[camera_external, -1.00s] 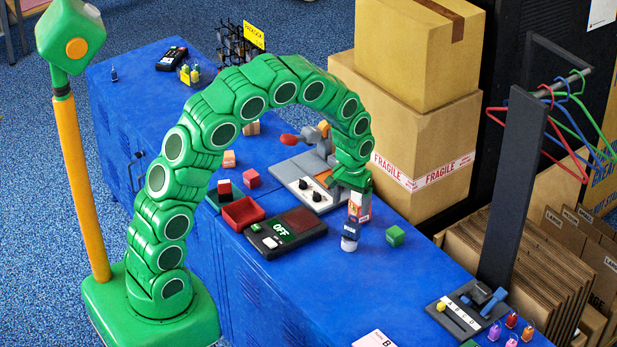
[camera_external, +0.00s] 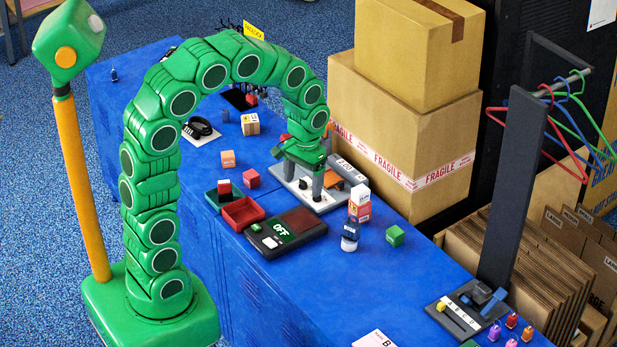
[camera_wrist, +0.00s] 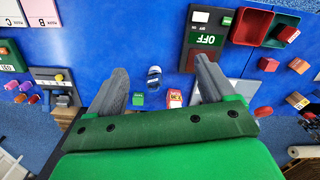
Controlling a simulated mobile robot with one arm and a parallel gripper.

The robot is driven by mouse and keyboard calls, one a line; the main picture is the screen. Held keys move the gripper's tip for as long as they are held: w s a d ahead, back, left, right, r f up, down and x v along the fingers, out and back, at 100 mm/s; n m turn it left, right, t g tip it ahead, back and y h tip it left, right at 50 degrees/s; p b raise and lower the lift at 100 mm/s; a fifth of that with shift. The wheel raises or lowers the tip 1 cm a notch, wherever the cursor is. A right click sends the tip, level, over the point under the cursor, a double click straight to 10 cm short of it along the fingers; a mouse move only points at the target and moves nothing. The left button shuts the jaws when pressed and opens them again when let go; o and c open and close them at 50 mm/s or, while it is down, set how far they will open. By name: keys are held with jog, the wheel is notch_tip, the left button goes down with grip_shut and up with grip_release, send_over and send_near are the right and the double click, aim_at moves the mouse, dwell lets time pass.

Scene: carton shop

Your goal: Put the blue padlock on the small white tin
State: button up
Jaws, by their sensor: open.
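My gripper (camera_external: 304,178) is open, with nothing seen between its fingers, over the grey device on the blue bench. In the wrist view my gripper (camera_wrist: 161,66) has its fingers apart. A small blue item with a whitish lower part (camera_external: 350,236) stands on the bench to the right of my gripper; it also shows in the wrist view (camera_wrist: 154,78). I cannot tell whether it is the blue padlock on the white tin or a single item. A tiny blue padlock-like item (camera_external: 114,75) stands at the far left bench end. No separate small white tin is clear.
A red-and-white box stack (camera_external: 359,211) and green cube (camera_external: 395,236) stand near the blue item. The OFF panel (camera_external: 285,233) and red tray (camera_external: 243,213) lie left. Cartons (camera_external: 405,130) tower behind. Coloured padlocks (camera_external: 511,321) stand front right. The bench front is mostly clear.

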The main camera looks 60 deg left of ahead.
jog(key=s+r+m, duration=0.1)
jog(key=s+r, duration=0.2)
jog(key=s, duration=1)
jog(key=s+r+m+g, duration=0.1)
jog(key=s+r+m, duration=0.1)
jog(key=s, duration=1.1)
jog(key=shift+s+d+r, duration=0.3)
jog(key=shift+d+r, duration=0.15)
jog(key=shift+r, duration=0.1)
